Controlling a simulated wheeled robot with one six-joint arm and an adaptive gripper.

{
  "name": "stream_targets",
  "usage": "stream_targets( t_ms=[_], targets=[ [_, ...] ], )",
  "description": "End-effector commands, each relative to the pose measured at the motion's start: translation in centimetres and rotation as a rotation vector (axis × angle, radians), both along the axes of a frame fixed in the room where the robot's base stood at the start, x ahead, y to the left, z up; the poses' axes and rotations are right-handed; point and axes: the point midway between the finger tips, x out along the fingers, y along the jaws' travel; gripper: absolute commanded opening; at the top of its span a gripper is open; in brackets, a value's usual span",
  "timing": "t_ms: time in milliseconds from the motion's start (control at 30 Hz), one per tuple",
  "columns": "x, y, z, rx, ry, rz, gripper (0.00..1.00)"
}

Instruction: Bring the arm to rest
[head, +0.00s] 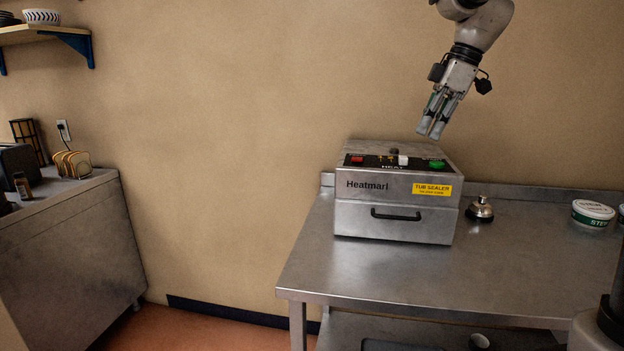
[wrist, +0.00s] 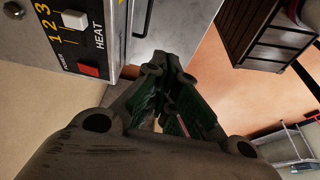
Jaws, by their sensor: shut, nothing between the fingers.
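My gripper (head: 431,128) hangs from my arm above the top of the tub sealer (head: 375,191), with its fingers pointing down. The fingers are close together and hold nothing. They also show in the wrist view (wrist: 165,75), dark, with the sealer's control panel (wrist: 77,35) at upper left. The sealer is a steel box with a red button, a green button, a white slider and a drawer with a black handle, which looks shut. In the head view there is a gap between the fingertips and the sealer.
The sealer stands on a steel table (head: 400,270) against the wall. A bell (head: 480,210) and a white tub (head: 592,213) stand to its right. A steel counter (head: 75,250) with a toast rack (head: 72,164) is at left, below a wall shelf (head: 45,32). Open floor lies between.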

Motion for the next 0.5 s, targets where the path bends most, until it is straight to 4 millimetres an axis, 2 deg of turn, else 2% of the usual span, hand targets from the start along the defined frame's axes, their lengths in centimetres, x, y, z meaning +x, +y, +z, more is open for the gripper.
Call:
stream_targets(
  t_ms=[267,367,500],
  targets=[
    [0.8,-0.3,-0.3,0.004,0.026,-0.180,0.00],
    [0.9,-0.7,-1.2,-0.002,0.051,-0.271,0.00],
    [0.3,-1.5,-3.4,-0.021,0.106,-0.440,0.00]
  ],
)
